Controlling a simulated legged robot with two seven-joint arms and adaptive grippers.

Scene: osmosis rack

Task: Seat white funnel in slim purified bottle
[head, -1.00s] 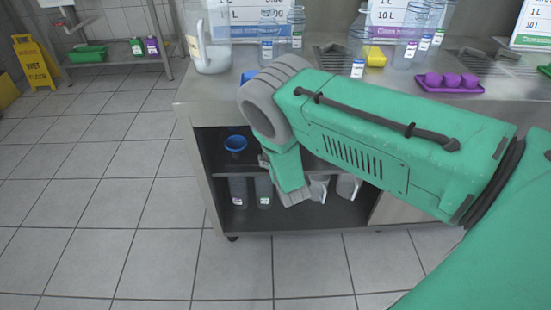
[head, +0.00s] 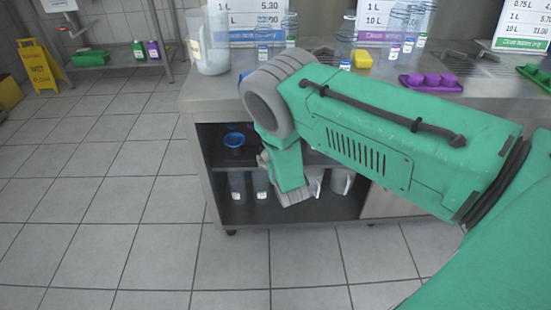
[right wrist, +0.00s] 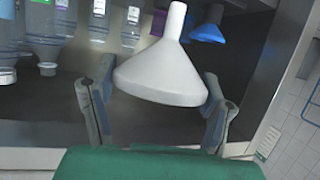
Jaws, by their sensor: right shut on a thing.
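The white funnel (right wrist: 160,72) is between the fingers of my right gripper (right wrist: 158,105) in the right wrist view, which closes on its wide cone. Its narrow spout points to the top of that picture, where the bottles appear upside down. I cannot read which is the purified one. My left gripper is not in view.
A blue funnel (head: 234,139) is on the open lower shelf, with labelled bottles (head: 238,187) and pale jugs (head: 341,182) below.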

